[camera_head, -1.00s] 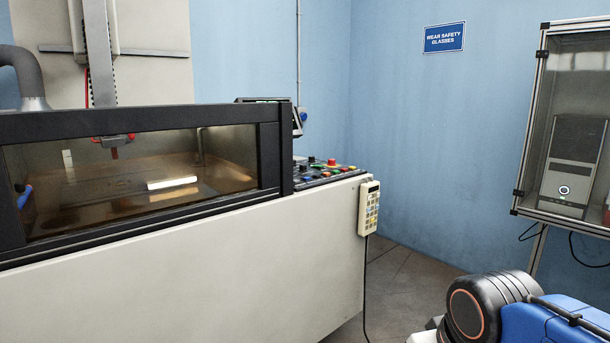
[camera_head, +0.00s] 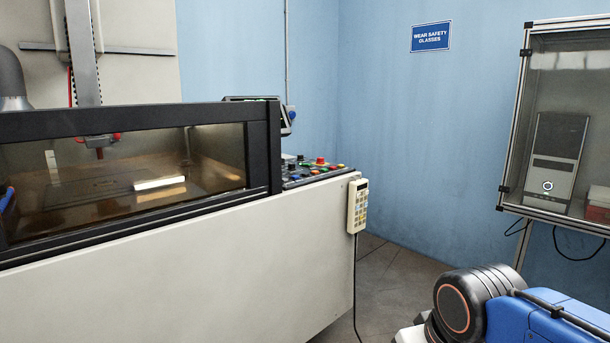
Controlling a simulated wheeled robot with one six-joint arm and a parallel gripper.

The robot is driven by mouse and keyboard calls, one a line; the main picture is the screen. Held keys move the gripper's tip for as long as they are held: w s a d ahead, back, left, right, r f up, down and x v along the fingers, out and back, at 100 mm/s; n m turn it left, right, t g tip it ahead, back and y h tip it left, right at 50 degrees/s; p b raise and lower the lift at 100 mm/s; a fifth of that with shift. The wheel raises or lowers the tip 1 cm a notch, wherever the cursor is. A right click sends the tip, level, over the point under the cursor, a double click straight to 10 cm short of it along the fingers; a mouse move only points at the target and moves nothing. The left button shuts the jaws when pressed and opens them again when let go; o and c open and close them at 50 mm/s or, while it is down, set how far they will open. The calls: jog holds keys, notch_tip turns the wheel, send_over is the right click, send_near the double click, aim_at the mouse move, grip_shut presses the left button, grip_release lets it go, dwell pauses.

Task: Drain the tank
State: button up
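The tank (camera_head: 262,165) is at the left, a machine basin with a black frame and a window in front. Brownish liquid shows through the window, with a pale block (camera_head: 160,183) inside. A control panel (camera_head: 316,172) with coloured buttons and knobs, one of them a red button (camera_head: 320,160), sits at the tank's right end. A blue handle-like part (camera_head: 7,198) shows at the left edge of the picture. My gripper is out of view; only a blue and black part of my arm shows at the lower right.
A beige hand pendant (camera_head: 357,205) hangs on the machine's right corner, its cable running down. A framed cabinet (camera_head: 513,130) with a computer tower (camera_head: 553,165) stands at the right. Floor (camera_head: 390,265) is clear between machine and cabinet. A screen (camera_head: 286,120) stands behind the panel.

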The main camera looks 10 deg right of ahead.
grip_shut()
dwell(1.5)
